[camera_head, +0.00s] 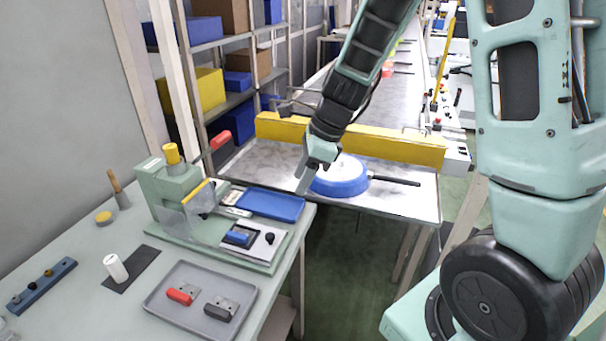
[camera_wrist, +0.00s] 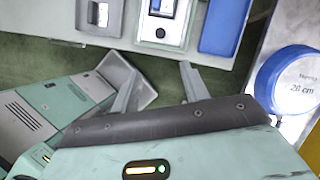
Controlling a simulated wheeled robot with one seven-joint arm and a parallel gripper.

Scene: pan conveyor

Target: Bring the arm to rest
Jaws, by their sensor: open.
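My gripper (camera_head: 304,178) is held in the air at the near edge of the conveyor table, in front of a blue round pan (camera_head: 342,183) with a white middle and a dark handle pointing right. In the wrist view my gripper (camera_wrist: 158,85) is open, its two fingers spread with nothing between them. The pan (camera_wrist: 290,82) shows there at the right, apart from the fingers, with "28 cm" lettering on it. In the head view my arm comes down from the top and partly covers the conveyor behind.
A workbench at left carries a green press (camera_head: 172,190), a blue tray (camera_head: 270,204) and a grey tray (camera_head: 160,300) with a red-ended and a black-ended part. A yellow barrier (camera_head: 405,147) crosses the conveyor table (camera_head: 405,205) behind the pan. Shelves with bins stand behind. Floor shows between bench and table.

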